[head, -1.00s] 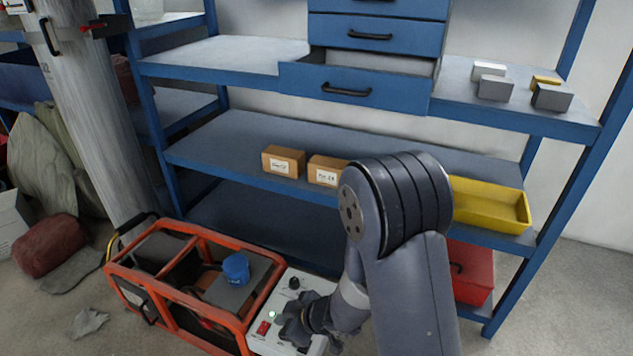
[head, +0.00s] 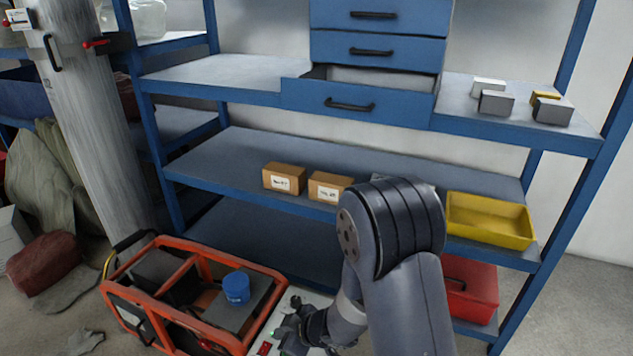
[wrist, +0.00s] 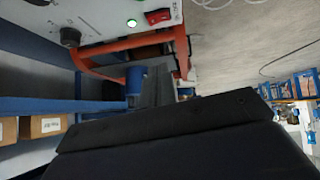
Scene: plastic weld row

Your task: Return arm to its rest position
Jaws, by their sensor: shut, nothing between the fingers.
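My grey arm comes up from the lower right of the head view, bends at a large dark joint and reaches down left. My gripper (head: 284,340) is at the bottom of the head view, over or beside the pale control panel (head: 312,298) of the orange-framed generator (head: 190,262). I cannot tell the exact gap. In the wrist view my gripper (wrist: 157,86) is shut and empty, apart from the panel. That view shows a lit green lamp (wrist: 131,22), a red switch (wrist: 158,16) and a black knob (wrist: 70,37).
A blue shelf rack (head: 240,150) stands behind my arm, with an open drawer (head: 350,104). It holds small cartons (head: 284,178), a yellow bin (head: 490,220) and a red box (head: 468,287). A blue cap (head: 236,287) sits on the generator. A grey post (head: 90,130) is at left.

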